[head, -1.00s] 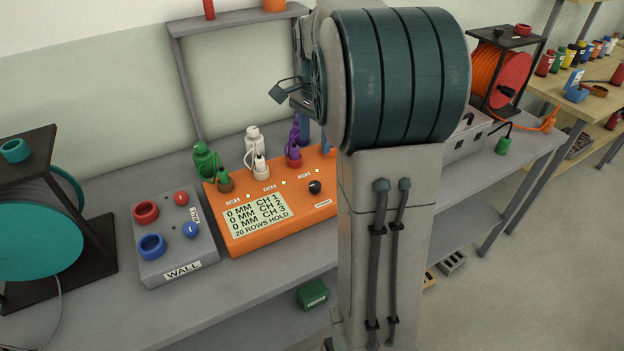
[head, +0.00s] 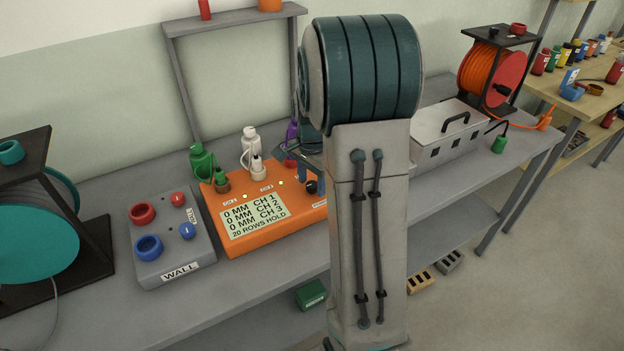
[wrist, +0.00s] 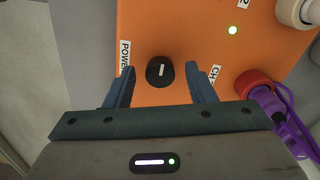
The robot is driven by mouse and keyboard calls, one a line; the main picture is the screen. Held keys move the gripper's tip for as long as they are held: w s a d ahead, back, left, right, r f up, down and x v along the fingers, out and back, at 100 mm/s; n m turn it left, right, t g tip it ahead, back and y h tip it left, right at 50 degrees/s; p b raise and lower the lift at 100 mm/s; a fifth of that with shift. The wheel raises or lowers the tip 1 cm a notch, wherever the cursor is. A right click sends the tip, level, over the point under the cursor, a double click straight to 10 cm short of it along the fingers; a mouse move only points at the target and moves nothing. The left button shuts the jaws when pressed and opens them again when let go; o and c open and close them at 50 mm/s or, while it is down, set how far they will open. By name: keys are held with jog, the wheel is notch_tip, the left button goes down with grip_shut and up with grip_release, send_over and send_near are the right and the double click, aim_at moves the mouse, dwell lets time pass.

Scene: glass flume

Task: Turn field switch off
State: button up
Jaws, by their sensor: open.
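The orange box (head: 226,232) on the bench has a black round knob (head: 311,187) at its right end. In the wrist view the knob (wrist: 160,71) has a white mark running up and down the picture, and a POWER label beside it. No label reading "field" can be made out. My gripper (wrist: 159,69) is open, with one blue finger on each side of the knob and gaps between. In the head view my gripper (head: 312,180) is low over the box's right end, partly hiding it. Finger depth against the knob is unclear.
A red-collared purple plug (wrist: 256,84) with its cable stands close to my right finger. White and green plugs stand along the box's back. A grey WALL box (head: 172,246) with red and blue knobs is left. A silver case (head: 447,130) stands right.

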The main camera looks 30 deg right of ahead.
jog(key=c, duration=1)
jog(key=n, duration=0.4)
jog(key=shift+n, duration=0.3)
jog(key=n, duration=0.4)
jog(key=shift+n+b, duration=0.3)
jog(key=shift+b, duration=0.1)
jog(key=n, duration=0.4)
jog(key=shift+n, duration=0.3)
jog(key=shift+d+r+n, duration=0.1)
jog(key=shift+n, duration=2)
